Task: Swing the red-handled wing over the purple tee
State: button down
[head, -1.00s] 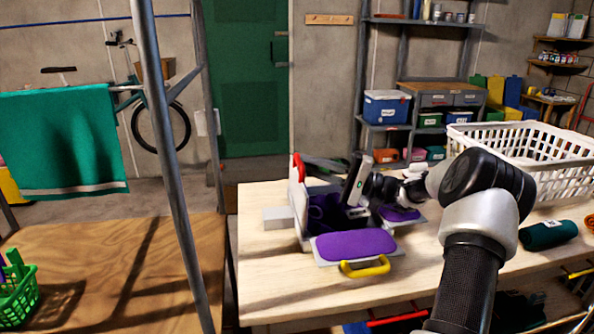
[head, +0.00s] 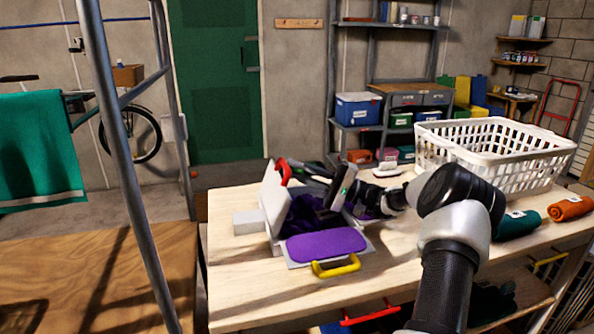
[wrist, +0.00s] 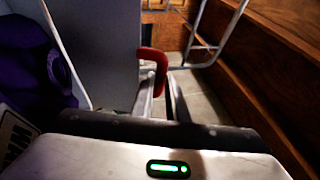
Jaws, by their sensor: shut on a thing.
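The folding board lies on the pale workbench in the head view. Its grey red-handled wing (head: 273,205) stands raised at the left side; its red handle (head: 284,172) is at the upper edge. My gripper (head: 290,165) is shut on the red handle. In the wrist view the red handle (wrist: 155,62) is at the fingertips (wrist: 160,90), with the grey wing (wrist: 100,45) to the left. The crumpled purple tee (head: 308,214) lies on the middle of the board, partly hidden by my gripper.
A white basket (head: 495,180) stands at the back right of the workbench (head: 235,285). A green roll (head: 518,226) and an orange roll (head: 570,208) lie at the right. A grey metal post (head: 122,160) stands at the left. The bench front left is clear.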

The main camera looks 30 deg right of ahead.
jog(key=shift+a+f, duration=0.2)
jog(key=shift+f, duration=0.55)
jog(key=c, duration=2)
grip_release()
jog(key=s+d+p, duration=0.1)
jog(key=s+d, duration=0.6)
jog(key=d, duration=0.4)
jog(key=shift+s+r+p, duration=0.2)
jog(key=shift+s+p, duration=0.1)
jog(key=shift+p, duration=0.1)
